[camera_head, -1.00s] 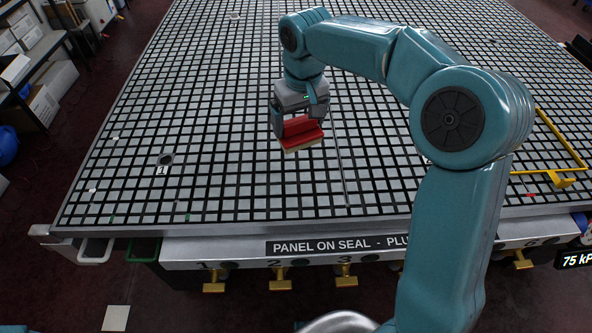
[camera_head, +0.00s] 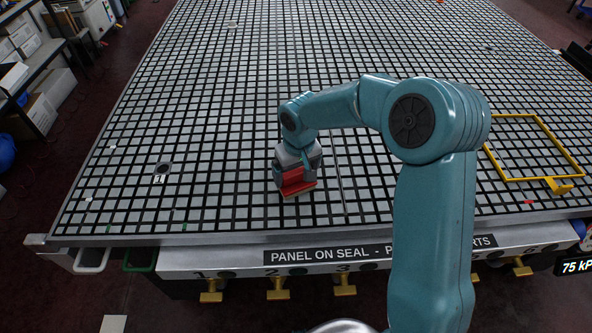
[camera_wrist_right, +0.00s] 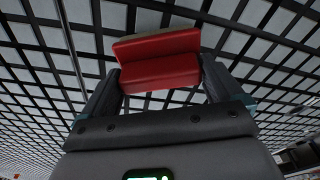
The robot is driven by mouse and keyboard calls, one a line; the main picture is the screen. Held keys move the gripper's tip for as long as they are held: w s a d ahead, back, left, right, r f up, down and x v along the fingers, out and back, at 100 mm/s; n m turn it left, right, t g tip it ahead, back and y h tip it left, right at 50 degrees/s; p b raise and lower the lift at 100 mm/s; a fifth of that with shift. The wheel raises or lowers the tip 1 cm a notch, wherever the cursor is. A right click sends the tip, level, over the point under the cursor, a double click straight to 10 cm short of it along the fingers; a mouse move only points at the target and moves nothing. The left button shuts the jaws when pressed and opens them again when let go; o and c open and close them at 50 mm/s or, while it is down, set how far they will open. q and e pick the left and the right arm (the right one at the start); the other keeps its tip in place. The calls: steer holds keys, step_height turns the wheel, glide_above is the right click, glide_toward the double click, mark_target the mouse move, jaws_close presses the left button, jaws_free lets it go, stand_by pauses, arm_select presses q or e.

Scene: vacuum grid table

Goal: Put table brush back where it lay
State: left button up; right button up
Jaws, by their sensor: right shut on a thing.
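The table brush (camera_head: 296,186) has a red body with a pale strip along its lower edge. My right gripper (camera_head: 294,177) is shut on it, low over the grid table (camera_head: 230,205) near its front edge. In the right wrist view the red brush (camera_wrist_right: 160,72) sits between the two fingers of my right gripper (camera_wrist_right: 160,84). I cannot tell whether the pale edge touches the table surface. My left gripper is not in view.
A yellow frame (camera_head: 530,116) lies on the table at the right. A thin dark rod (camera_head: 340,180) lies just right of the brush. Brass valves (camera_head: 278,289) line the front. The grid around the brush is mostly clear.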

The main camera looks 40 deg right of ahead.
mark_target(298, 184)
steer(key=shift+f, duration=0.2)
steer(key=o, duration=0.7)
steer(key=shift+c, duration=0.2)
step_height(298, 184, up, 12)
steer(key=s, duration=0.1)
steer(key=shift+s+a+r, duration=0.15)
steer(key=shift+s+r, duration=0.1)
steer(key=shift+f, duration=0.1)
